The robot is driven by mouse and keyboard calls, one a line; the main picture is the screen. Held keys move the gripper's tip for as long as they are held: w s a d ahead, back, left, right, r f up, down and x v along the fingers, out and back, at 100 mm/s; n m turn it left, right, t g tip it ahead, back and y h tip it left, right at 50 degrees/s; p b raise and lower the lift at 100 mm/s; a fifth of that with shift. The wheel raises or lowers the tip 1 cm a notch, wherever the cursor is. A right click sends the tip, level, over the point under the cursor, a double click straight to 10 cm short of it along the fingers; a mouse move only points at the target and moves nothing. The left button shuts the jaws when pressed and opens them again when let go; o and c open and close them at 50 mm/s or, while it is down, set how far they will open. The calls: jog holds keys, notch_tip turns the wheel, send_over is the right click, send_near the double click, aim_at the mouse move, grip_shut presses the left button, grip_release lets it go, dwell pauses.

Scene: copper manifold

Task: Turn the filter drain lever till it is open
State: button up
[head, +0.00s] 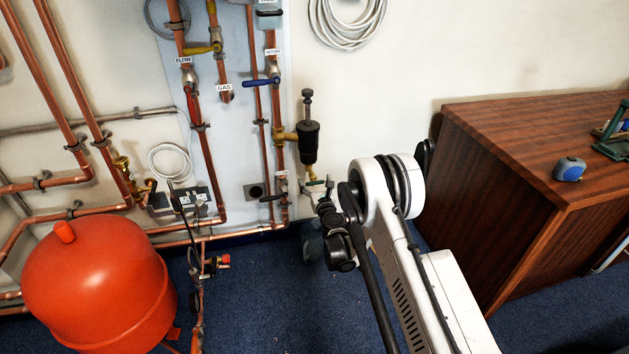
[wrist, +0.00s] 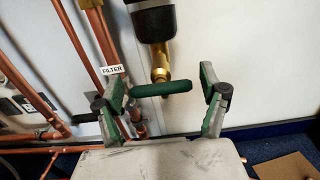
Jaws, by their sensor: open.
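The black filter body (head: 308,142) hangs beside the copper pipes in the head view. Its lower part (wrist: 152,20) shows at the top of the wrist view, with a brass drain valve (wrist: 160,65) under it. The green drain lever (wrist: 165,88) lies nearly level across the valve. My gripper (wrist: 162,92) is open, with one green-padded finger near each end of the lever. Its left finger is close to the lever's left end; I cannot tell whether they touch. In the head view the lever (head: 318,182) is small, just above my gripper (head: 322,196).
A white FILTER label (wrist: 112,70) and copper pipes stand left of the gripper. A black-handled valve (head: 272,198) sits on the pipe nearby. A red vessel (head: 95,290) stands at left and a wooden cabinet (head: 500,190) at right. A dark container (head: 312,240) is on the floor below.

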jog(key=shift+c, duration=0.3)
jog(key=c, duration=1.1)
jog(key=shift+n, duration=0.3)
jog(key=n, duration=0.4)
jog(key=shift+a, duration=0.15)
jog(key=n, duration=0.5)
jog(key=shift+a, duration=0.1)
jog(key=n, duration=0.4)
jog(key=shift+s+f, duration=0.1)
jog(key=shift+f, duration=0.05)
jog(key=shift+a+f+n, duration=0.1)
jog(key=shift+n, duration=2)
